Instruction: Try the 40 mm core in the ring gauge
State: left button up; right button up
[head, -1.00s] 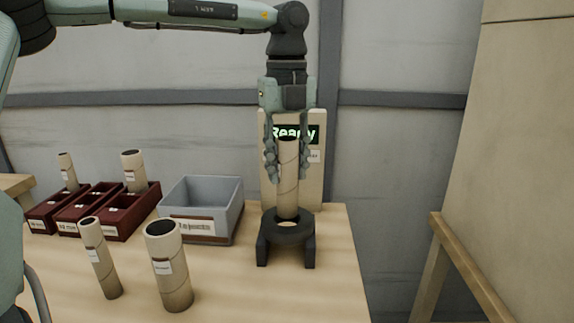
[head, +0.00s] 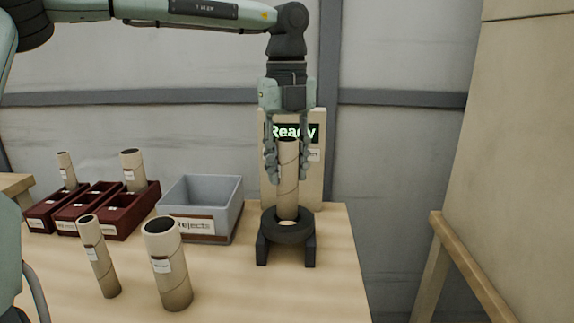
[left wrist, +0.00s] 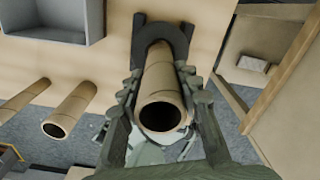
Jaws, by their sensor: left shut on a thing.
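A tan cardboard core (head: 289,200) stands upright between the fingers of my left gripper (head: 288,178), which is shut on it. The ring gauge (head: 288,231), a dark ring on a black stand, is directly below. The core's lower end is at the ring's opening; I cannot tell whether it is inside or just above. In the left wrist view the open end of the core (left wrist: 161,112) faces the camera, with the ring gauge (left wrist: 160,36) around or behind its far end. The core's size is not readable. My right gripper is not in view.
Two loose cores, a thinner one (head: 100,258) and a thicker one (head: 168,270), stand at the front left. Dark red trays (head: 118,227), two holding cores, and a grey rejects bin (head: 206,198) are farther back. A "Ready" display (head: 299,132) stands behind the gauge.

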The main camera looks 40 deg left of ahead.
aim_at(287, 191)
pick_arm(q)
jog(key=shift+f+b, duration=2.65)
jog(key=shift+b, duration=0.15)
dwell(2.9)
dwell(1.6)
jog(key=o, duration=1.2)
